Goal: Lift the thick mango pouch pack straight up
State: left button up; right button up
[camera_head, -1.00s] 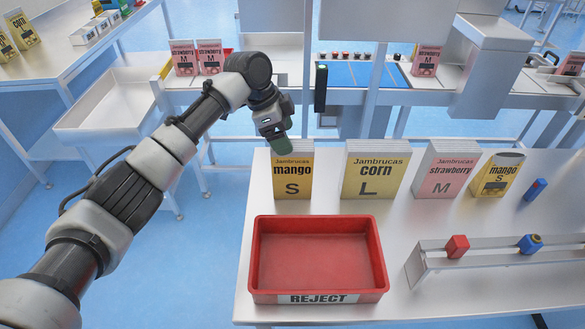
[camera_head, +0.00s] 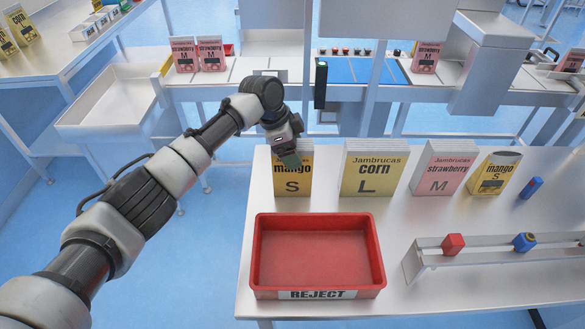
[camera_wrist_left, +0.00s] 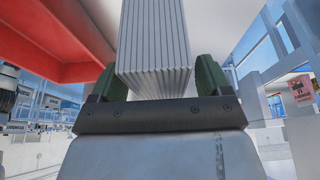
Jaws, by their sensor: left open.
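The thick mango pouch pack (camera_head: 293,178) stands upright at the left back of the white table, marked "mango" and "S". In the left wrist view, the layered edges of a pack (camera_wrist_left: 153,40) fill the space between the green fingers. My left gripper (camera_head: 287,152) is at the top of the mango pack and hides part of its upper front. In the left wrist view the left gripper (camera_wrist_left: 155,82) is open, with one finger on each side of the pack. Whether the fingers touch it is unclear. My right gripper is not in view.
A red REJECT tray (camera_head: 318,255) stands in front of the mango pack. A corn pack (camera_head: 372,174), a strawberry pack (camera_head: 441,172) and a yellow mango pouch (camera_head: 494,174) stand to the right. A metal rack (camera_head: 490,249) holds a red and a blue item.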

pick_arm(q)
jog(key=shift+f, duration=0.1)
jog(key=shift+c, duration=0.3)
jog(key=c, duration=0.9)
jog(key=shift+c, duration=0.2)
